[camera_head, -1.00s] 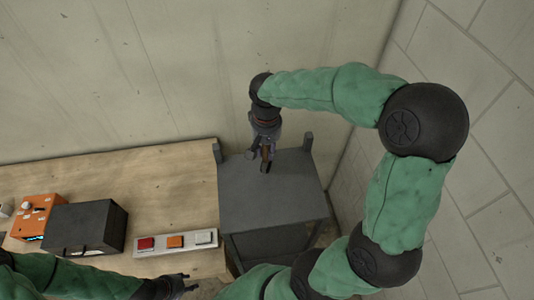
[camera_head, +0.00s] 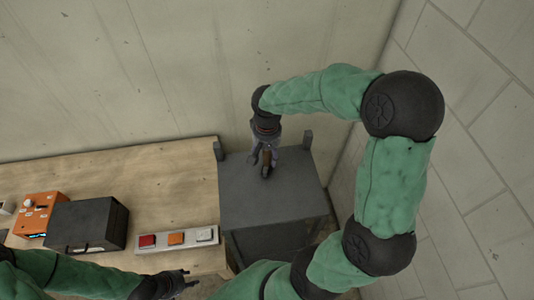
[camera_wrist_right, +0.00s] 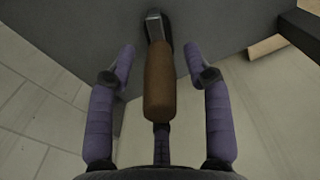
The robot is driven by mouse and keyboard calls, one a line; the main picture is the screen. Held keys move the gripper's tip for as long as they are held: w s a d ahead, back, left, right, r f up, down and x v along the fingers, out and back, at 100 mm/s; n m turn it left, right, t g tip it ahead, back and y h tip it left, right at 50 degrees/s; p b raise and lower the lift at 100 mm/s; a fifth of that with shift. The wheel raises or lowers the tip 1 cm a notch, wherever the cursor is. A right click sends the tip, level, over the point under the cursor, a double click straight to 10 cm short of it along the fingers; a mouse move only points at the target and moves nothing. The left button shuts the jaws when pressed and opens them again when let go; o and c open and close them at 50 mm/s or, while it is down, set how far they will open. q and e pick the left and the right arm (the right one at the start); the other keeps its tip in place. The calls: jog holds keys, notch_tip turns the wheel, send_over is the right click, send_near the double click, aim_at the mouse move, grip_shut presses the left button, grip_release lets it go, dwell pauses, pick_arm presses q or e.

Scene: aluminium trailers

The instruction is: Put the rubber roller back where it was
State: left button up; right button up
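The rubber roller has a brown handle (camera_wrist_right: 158,80) and a dark head with a pale metal part at the top of the right wrist view. In the head view its brown handle (camera_head: 266,166) shows over the grey table (camera_head: 270,205). My right gripper (camera_wrist_right: 160,65) is open, with one finger on each side of the handle and a visible gap on both sides. It also shows above the table in the head view (camera_head: 263,160). My left gripper (camera_head: 187,279) is low in the head view, by the wooden bench's front edge, its fingers apart and empty.
The wooden bench (camera_head: 170,185) adjoins the grey table on the left. It carries a black box (camera_head: 85,226), an orange device (camera_head: 40,213) and a strip with buttons (camera_head: 178,239). Walls stand behind and to the right. The grey table's front part is clear.

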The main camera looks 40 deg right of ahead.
jog(key=shift+r, duration=0.1)
jog(key=shift+r, duration=0.3)
notch_tip(320, 180, up, 10)
jog(key=shift+r+b, duration=0.1)
jog(key=shift+b, duration=0.7)
jog(key=shift+r, duration=0.7)
